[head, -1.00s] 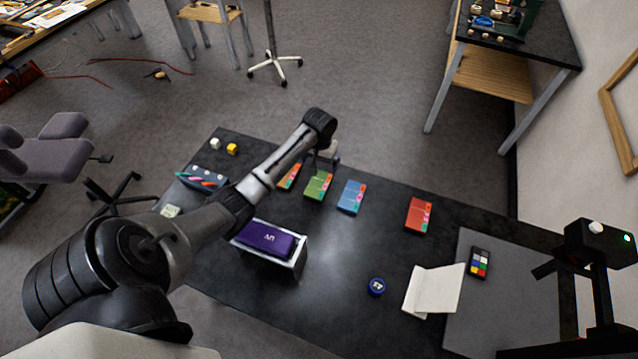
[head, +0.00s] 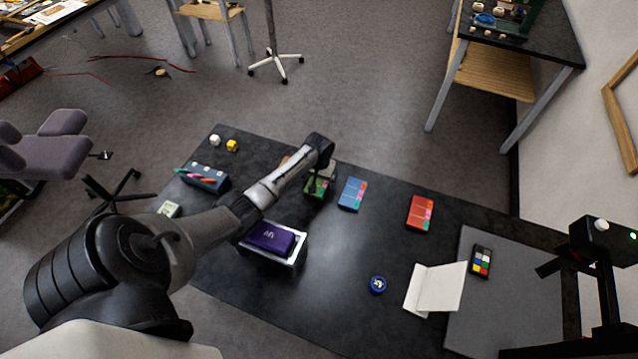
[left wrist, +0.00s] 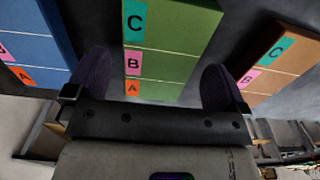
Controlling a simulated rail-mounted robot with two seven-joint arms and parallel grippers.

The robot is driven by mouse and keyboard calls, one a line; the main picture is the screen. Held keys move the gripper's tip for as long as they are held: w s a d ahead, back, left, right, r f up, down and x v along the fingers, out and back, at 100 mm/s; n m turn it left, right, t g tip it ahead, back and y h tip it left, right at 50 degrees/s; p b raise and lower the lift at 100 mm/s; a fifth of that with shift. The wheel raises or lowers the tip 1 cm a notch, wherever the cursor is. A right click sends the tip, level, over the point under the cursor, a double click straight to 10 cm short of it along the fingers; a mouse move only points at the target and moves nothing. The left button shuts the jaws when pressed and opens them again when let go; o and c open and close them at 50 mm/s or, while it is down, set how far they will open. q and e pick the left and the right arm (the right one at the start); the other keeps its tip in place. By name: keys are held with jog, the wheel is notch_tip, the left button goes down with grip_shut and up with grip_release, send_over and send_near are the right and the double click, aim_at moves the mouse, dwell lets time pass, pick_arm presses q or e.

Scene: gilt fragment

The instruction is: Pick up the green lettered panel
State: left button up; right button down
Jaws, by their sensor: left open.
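The green lettered panel (left wrist: 168,50) stands out in the left wrist view, with C, B and A on teal, pink and orange tabs. In the head view the green panel (head: 318,188) lies on the dark table, partly hidden under my left gripper. My left gripper (left wrist: 160,85) is open, with one dark finger on each side of the panel's near end. I cannot tell whether the fingers touch it. My right gripper is not in view.
A blue panel (head: 352,194) and a red panel (head: 420,212) lie to the right on the table. An orange-brown panel (left wrist: 275,65) is close beside the green one. A purple box (head: 270,237), a pen holder (head: 205,177) and a white folded card (head: 436,288) are also there.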

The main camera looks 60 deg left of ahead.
pick_arm(q)
jog(key=shift+f, duration=0.6)
jog(key=c, duration=1)
jog(key=shift+o, duration=0.2)
